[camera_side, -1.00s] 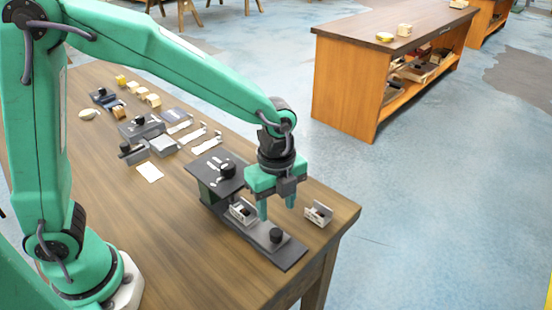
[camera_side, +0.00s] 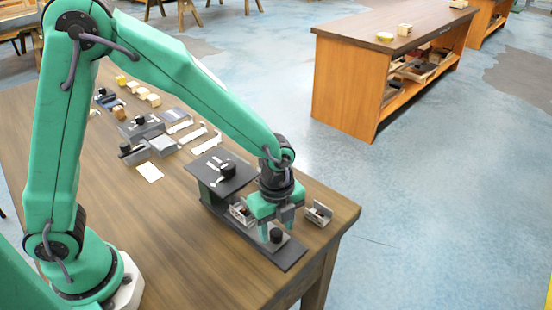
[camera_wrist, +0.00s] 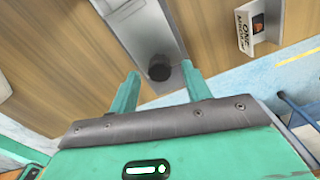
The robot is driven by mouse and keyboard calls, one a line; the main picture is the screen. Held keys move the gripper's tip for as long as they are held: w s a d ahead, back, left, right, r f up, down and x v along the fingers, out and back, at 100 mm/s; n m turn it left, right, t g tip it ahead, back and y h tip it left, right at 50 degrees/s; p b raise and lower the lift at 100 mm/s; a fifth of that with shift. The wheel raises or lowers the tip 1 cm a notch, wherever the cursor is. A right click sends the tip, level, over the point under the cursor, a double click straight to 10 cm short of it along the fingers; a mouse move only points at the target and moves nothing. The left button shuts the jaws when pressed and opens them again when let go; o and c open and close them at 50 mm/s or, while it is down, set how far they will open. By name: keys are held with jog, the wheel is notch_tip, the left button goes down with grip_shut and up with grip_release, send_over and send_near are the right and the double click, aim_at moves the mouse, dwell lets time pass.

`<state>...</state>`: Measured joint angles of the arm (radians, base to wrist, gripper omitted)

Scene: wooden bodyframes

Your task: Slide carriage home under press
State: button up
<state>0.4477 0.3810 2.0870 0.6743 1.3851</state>
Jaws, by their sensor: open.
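The press has a dark top plate (camera_side: 205,176) with a black knob (camera_side: 228,171) on it. A dark rail (camera_side: 289,258) runs out from beneath the plate toward the table's near right edge. On the rail sits the grey carriage (camera_wrist: 141,32), with a small metal fixture (camera_side: 239,211) close to the plate and an upright black knob (camera_wrist: 158,68) at its outer end. My gripper (camera_side: 277,229) is open above this end of the rail. In the wrist view its fingers stand on either side of the carriage knob, apart from it; part of the carriage is hidden in the side view.
A small lettered bracket (camera_side: 318,214) stands right of the rail, near the table edge; it also shows in the wrist view (camera_wrist: 258,28). Several blocks, grey fixtures and a white card (camera_side: 150,172) lie farther left. The table front is clear.

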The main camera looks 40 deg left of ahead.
jog(key=shift+f, duration=0.4)
grip_shut()
jog(key=shift+a, duration=2.4)
grip_release()
jog(key=shift+r, duration=0.1)
notch_tip(320, 180, up, 8)
